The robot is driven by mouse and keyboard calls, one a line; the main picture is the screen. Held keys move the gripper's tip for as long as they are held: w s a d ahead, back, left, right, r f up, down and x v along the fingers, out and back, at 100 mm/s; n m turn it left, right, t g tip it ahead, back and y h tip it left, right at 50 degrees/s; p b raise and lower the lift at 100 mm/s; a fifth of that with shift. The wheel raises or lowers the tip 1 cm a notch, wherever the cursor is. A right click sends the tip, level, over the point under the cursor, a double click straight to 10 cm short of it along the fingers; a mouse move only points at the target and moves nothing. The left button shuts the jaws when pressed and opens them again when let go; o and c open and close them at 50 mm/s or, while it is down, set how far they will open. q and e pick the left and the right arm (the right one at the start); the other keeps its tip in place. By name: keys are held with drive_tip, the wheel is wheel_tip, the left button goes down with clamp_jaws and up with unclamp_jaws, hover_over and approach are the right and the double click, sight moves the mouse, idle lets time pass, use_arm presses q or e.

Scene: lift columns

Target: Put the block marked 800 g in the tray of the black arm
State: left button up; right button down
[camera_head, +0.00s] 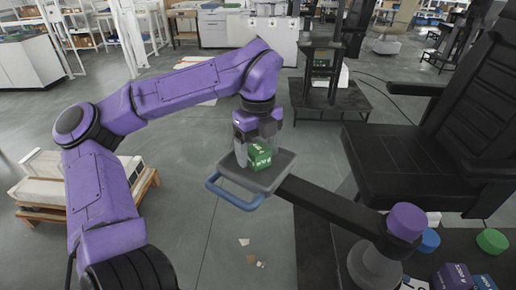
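A dark grey tray (281,169) with a blue handle (233,197) sits at the end of a black arm (335,206) in the middle of the view. A green block (260,158) with white marking is in the tray area; the marking is too small to read surely. My purple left gripper (257,150) points down over the tray, with its fingers on either side of the green block. I cannot tell whether the fingers press on the block or whether it rests on the tray floor. My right gripper is out of view.
At the lower right, a purple block (453,277) with white marking, a blue piece (429,240) and a green round piece (492,241) lie on a dark surface. A black chair (425,160) stands right of the tray. A wooden pallet (45,212) is at the left.

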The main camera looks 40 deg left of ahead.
sight(258, 148)
use_arm(q)
wheel_tip(258, 148, up, 12)
drive_tip(key=shift+r+b, duration=0.2)
drive_tip(key=shift+b, duration=0.2)
